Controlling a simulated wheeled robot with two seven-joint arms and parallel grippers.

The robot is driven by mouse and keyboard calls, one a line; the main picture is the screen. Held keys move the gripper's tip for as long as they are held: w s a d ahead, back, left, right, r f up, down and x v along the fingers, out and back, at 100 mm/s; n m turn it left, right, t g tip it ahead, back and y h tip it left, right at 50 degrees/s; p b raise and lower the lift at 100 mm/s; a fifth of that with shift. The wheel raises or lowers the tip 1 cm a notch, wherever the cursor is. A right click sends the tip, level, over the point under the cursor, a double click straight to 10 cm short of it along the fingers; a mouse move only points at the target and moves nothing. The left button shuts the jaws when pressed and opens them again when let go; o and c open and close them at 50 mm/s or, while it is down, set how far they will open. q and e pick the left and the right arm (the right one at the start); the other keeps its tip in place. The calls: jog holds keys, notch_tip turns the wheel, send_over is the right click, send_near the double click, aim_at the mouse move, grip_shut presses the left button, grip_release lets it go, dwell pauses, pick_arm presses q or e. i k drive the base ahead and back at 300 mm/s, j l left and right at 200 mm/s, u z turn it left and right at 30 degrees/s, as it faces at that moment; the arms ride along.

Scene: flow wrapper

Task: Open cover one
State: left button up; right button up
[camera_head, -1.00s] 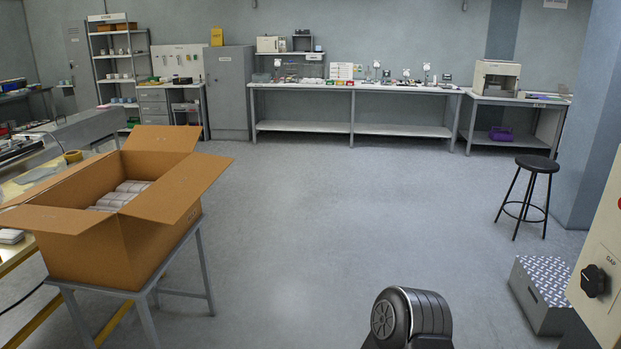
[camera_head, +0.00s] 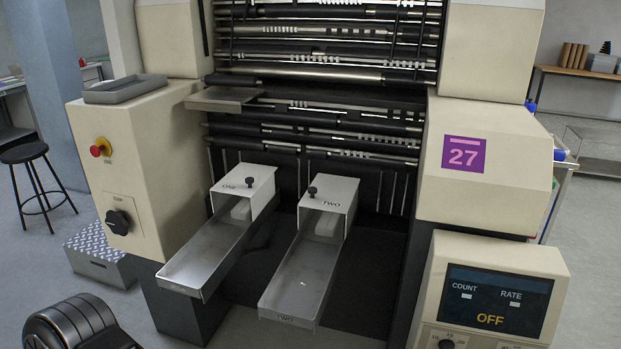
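The flow wrapper stands straight ahead. Cover one (camera_head: 254,176) is a small pale metal hood marked ONE with a dark knob on top. It sits over the far end of the left metal chute (camera_head: 214,252) and looks lowered. A similar cover marked TWO (camera_head: 335,188) sits to its right over the second chute (camera_head: 297,281). White material shows inside each hood's front opening. A dark rounded part of my own body shows at the lower left. Neither gripper is in view.
A beige cabinet (camera_head: 135,165) with a red button (camera_head: 101,148) and a black dial (camera_head: 118,221) stands left of the chutes. A control panel (camera_head: 494,299) reading OFF stands at lower right. A stool (camera_head: 38,184) and a metal step (camera_head: 98,254) are at the left.

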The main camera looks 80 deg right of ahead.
aim_at(247, 189)
jog(key=z, duration=3.3)
